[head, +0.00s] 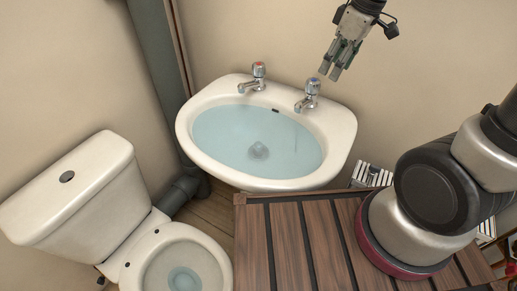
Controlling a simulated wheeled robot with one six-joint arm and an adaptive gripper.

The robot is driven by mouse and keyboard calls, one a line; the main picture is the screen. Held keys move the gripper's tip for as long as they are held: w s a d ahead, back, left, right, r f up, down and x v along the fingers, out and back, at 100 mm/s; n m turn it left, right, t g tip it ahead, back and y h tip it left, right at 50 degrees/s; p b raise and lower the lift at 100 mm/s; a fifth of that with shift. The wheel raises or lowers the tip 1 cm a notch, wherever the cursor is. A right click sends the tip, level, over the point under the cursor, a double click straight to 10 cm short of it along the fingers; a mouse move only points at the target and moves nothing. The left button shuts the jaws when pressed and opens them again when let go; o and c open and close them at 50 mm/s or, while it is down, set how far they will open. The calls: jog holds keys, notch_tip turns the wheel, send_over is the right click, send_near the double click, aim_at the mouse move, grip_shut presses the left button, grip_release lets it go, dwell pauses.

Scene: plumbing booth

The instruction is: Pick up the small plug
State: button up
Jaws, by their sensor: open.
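The white washbasin (345,135) holds bluish water. My gripper (331,72) hangs above and behind the basin's right side, near the wall. It points down, its jaws are open and nothing shows between them. It is well above and to the right of the grey shape, not touching the basin.
Two chrome taps stand on the basin's back rim: one with a red mark (257,77), another (309,97) just below my gripper. A slatted wooden top (290,240) stands in front. A toilet (100,200) and grey pipe (155,70) are left. The space over the bowl is clear.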

jog(key=w+a+f+n, duration=0.1)
jog(key=a+f, duration=0.1)
jog(key=w+a+f+n, duration=0.1)
jog(key=a+f, duration=0.2)
jog(key=w+a+f+n+g, duration=0.1)
jog(key=a+f+n, duration=0.1)
jog(key=f, duration=0.1)
jog(key=shift+w+a, duration=0.2)
jog(key=shift+a, duration=0.15)
jog(key=a+f+n+g, duration=0.1)
jog(key=a+f+n, duration=0.2)
jog(key=a+f, duration=0.4)
jog(key=n, duration=0.3)
send_over(258, 144)
jog(key=f, duration=0.8)
jog(key=shift+d+f, duration=0.4)
jog(key=f, duration=0.7)
jog(key=shift+a+f, duration=0.2)
jog(key=shift+a, duration=0.2)
grip_shut()
